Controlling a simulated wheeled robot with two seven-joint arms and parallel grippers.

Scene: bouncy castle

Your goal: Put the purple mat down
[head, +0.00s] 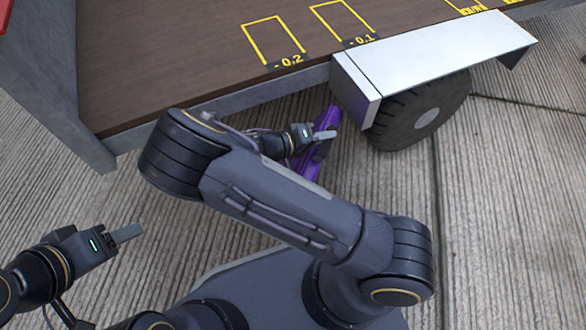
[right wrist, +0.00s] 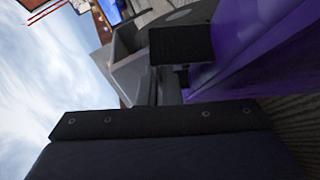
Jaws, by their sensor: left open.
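The purple mat (head: 308,165) shows in the head view below the trailer's edge, beside the wheel, partly hidden by my right arm. My right gripper (head: 324,134) is at the mat, with a pale finger in front of the purple. In the right wrist view the mat (right wrist: 262,45) fills the upper right, close beside a dark finger pad (right wrist: 180,45). I cannot tell whether the jaws are closed on it. My left gripper (head: 127,233) is open at the lower left, over the concrete and away from the mat.
The trailer's brown deck (head: 190,50), with yellow marked boxes, spans the top. A black tyre (head: 420,112) under a pale metal fender (head: 435,50) stands right of the mat. Bare ribbed concrete (head: 510,210) lies open at the right.

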